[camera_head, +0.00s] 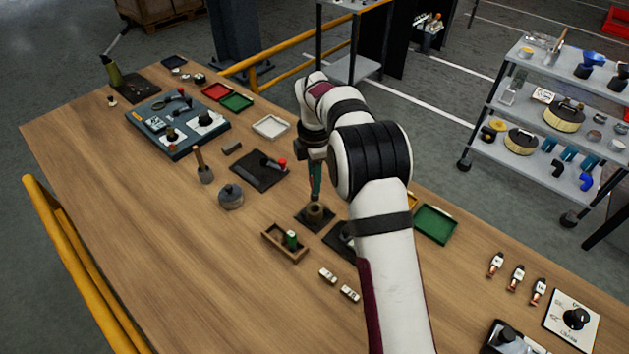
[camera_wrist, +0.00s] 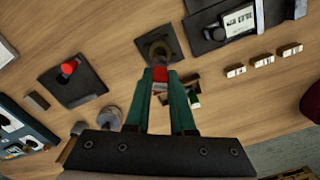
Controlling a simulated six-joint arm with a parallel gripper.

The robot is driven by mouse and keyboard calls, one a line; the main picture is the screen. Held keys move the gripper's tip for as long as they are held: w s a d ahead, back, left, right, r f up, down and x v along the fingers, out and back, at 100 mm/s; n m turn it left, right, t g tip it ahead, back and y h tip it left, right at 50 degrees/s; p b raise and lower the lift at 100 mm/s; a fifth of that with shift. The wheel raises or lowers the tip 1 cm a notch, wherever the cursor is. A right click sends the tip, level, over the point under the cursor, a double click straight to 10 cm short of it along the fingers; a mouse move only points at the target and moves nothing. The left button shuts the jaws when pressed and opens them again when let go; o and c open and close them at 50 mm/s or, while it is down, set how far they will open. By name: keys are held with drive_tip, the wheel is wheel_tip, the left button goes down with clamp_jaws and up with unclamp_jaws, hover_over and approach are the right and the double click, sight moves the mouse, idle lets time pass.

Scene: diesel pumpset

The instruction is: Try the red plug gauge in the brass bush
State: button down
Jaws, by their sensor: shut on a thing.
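The brass bush (camera_head: 315,212) stands on a dark square plate just under my gripper (camera_head: 316,194). The bush also shows in the wrist view (camera_wrist: 158,50), its dark opening facing up. In the wrist view, the green fingers of my gripper (camera_wrist: 161,80) are shut on the red plug gauge (camera_wrist: 160,74). Only its red part shows clearly between the fingertips, beside the near edge of the bush. Its lower end is hidden, so I cannot tell whether it is above the bush or partly in it. In the head view the gauge is not clearly visible.
A wooden tray (camera_head: 273,252) with a green plug (camera_head: 291,239) stands close to the bush. Bare tabletop (camera_head: 170,270) is at the front left.

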drive_tip(key=shift+r, duration=0.1)
drive_tip(key=shift+r, duration=1.95)
